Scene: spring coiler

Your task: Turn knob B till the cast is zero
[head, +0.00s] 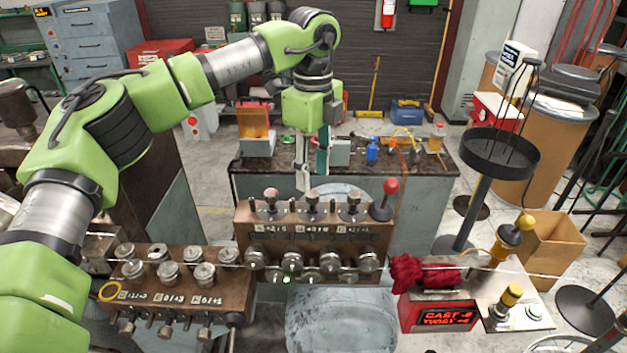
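A red-lit display (449,317) at the lower right reads CAST and TWIST, with values too small to read surely. A rear block (245,228) carries three upright knobs: left (270,200), middle (312,200) and right (352,202). A front-left block (238,291) has small labels and several knobs along its front, including one at its right end (234,320). The letters are too small to tell which knob is B. My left gripper (303,183) points down above and behind the rear block, near the middle knob; its finger opening cannot be made out. My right gripper is out of view.
Several rollers (289,262) line a wire across both blocks. A red-topped lever (389,188) stands right of the rear knobs.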

